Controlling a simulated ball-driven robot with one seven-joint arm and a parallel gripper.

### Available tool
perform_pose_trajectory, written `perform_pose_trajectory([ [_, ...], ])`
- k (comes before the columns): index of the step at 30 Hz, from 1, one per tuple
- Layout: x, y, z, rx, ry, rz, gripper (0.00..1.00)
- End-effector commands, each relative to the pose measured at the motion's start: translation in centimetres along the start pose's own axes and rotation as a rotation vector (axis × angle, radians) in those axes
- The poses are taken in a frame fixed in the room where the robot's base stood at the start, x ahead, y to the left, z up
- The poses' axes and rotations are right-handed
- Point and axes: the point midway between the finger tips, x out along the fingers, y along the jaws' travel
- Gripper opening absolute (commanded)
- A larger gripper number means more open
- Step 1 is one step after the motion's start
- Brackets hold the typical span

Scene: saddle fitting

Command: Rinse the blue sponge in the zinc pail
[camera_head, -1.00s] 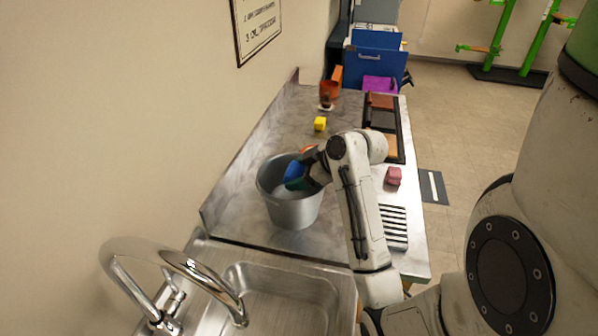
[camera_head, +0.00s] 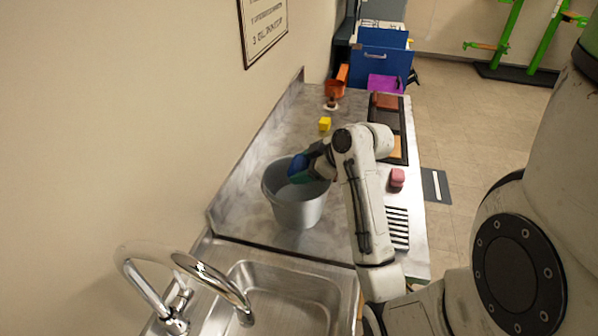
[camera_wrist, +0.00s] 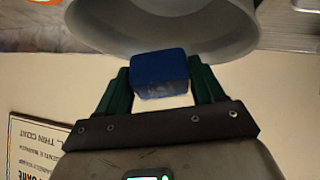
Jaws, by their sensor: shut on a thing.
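The zinc pail (camera_head: 298,212) stands upright on the grey worktop, just beyond the sink. Its pale inside and rim also show at the top of the wrist view (camera_wrist: 230,48). My gripper (camera_wrist: 162,84) is shut on the blue sponge (camera_wrist: 160,74), with a green finger on each side of it. In the head view the sponge (camera_head: 297,167) is at the pail's mouth, near the rim, partly hidden by my gripper. I cannot tell whether it touches the rim. What lies at the bottom of the pail is hidden.
A sink (camera_head: 285,290) with a curved tap (camera_head: 190,262) is in front.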

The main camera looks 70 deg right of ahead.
Motion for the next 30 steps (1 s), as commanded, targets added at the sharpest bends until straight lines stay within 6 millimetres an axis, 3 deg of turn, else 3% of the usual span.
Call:
perform_pose_trajectory([
  [16,-2.8,1.0,-3.1,0.0,0.0,0.0,0.43],
  [30,-2.9,1.1,-3.1,0.001,0.0,0.0,0.43],
])
